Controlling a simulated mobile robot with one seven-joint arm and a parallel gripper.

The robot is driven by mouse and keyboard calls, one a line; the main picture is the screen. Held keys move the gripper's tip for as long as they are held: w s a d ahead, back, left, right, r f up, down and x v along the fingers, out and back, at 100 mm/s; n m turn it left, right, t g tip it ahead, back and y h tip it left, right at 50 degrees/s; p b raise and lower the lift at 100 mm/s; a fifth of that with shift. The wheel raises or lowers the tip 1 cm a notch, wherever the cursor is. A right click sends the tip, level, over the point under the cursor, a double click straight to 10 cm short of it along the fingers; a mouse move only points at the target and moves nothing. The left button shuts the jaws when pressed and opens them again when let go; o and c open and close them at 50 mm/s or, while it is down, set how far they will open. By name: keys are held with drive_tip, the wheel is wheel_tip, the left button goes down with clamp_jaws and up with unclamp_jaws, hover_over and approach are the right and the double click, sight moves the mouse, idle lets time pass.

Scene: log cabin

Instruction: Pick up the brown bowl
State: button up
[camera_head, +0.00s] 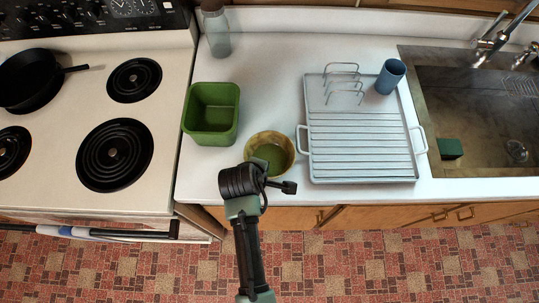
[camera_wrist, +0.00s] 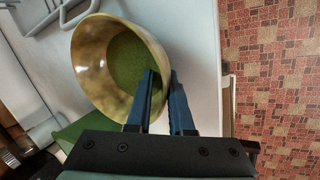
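The brown bowl (camera_head: 270,151) stands on the white counter near its front edge, between a green square container and a dish rack. In the wrist view the bowl (camera_wrist: 88,66) has a mottled yellow-brown wall and a green inner bottom. My gripper (camera_wrist: 160,72) is open, with a gap between its two dark blue fingers. One finger overlaps the bowl's inside and the other lies past its rim, with the wall's edge between them. I cannot tell whether either finger touches the bowl. In the head view my arm hides the fingers.
The green container (camera_head: 211,113) stands left of the bowl. The grey dish rack (camera_head: 360,148) stands close on the right, holding a blue cup (camera_head: 390,76). A bottle (camera_head: 216,32) stands at the back. The stove (camera_head: 100,195) is left, the sink (camera_head: 475,105) right.

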clamp_jaws()
drive_tip(key=shift+w, duration=0.1)
idle(1.3)
